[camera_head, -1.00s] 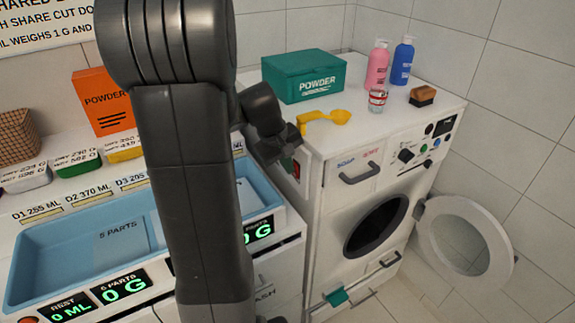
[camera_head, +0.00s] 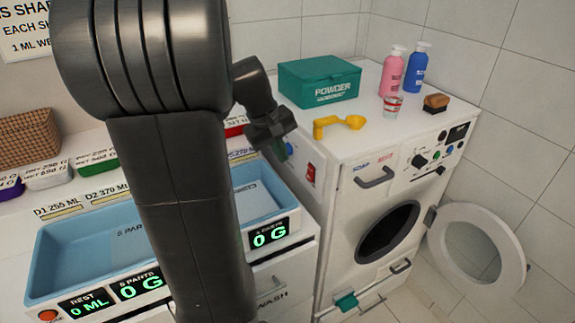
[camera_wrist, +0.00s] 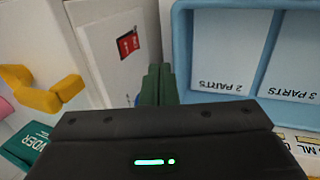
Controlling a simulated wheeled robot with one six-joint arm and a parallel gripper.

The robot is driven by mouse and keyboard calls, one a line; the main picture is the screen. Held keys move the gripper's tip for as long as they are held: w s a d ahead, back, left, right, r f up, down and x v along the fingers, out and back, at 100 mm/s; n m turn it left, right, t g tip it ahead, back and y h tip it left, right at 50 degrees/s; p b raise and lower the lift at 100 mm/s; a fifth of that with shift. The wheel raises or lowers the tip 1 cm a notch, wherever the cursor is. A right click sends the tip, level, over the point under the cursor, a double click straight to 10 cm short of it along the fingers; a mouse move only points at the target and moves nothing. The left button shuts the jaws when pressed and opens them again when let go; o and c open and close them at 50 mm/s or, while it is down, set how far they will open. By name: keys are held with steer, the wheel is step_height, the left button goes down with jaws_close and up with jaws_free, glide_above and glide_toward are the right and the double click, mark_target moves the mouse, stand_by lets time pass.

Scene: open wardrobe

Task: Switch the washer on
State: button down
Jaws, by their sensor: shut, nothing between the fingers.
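The white washer (camera_head: 335,230) stands at the right with its round door (camera_head: 470,248) swung open. A red switch (camera_head: 311,173) sits on a pale plate on the washer's left side, facing the blue sink. It also shows in the wrist view (camera_wrist: 128,43), tilted, above and left of my fingers. My gripper (camera_head: 281,150) is shut and empty, left of the switch and apart from it. Its green fingers (camera_wrist: 158,84) are together in the wrist view. More knobs and buttons (camera_head: 420,161) are on the washer's front panel.
A teal powder box (camera_head: 318,84), yellow scoop (camera_head: 345,123), small glass (camera_head: 392,106), pink bottle (camera_head: 392,70), blue bottle (camera_head: 416,68) and brown sponge (camera_head: 436,102) stand on the washer top. The blue sink (camera_head: 60,262) with dividers is left of the washer.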

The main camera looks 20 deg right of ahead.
mark_target(310, 173)
steer(key=shift+v, duration=1.25)
steer(key=shift+f, duration=0.1)
steer(key=shift+s+a+f+p, duration=0.1)
steer(key=shift+a+f+p, duration=0.05)
steer(key=shift+f+p, duration=0.4)
steer(key=x, duration=0.9)
steer(key=shift+f, duration=0.4)
steer(key=d, duration=0.1)
steer(key=d+p, duration=0.1)
steer(key=d, duration=0.2)
steer(key=shift+w+d+f, duration=0.15)
steer(key=shift+w+f, duration=0.15)
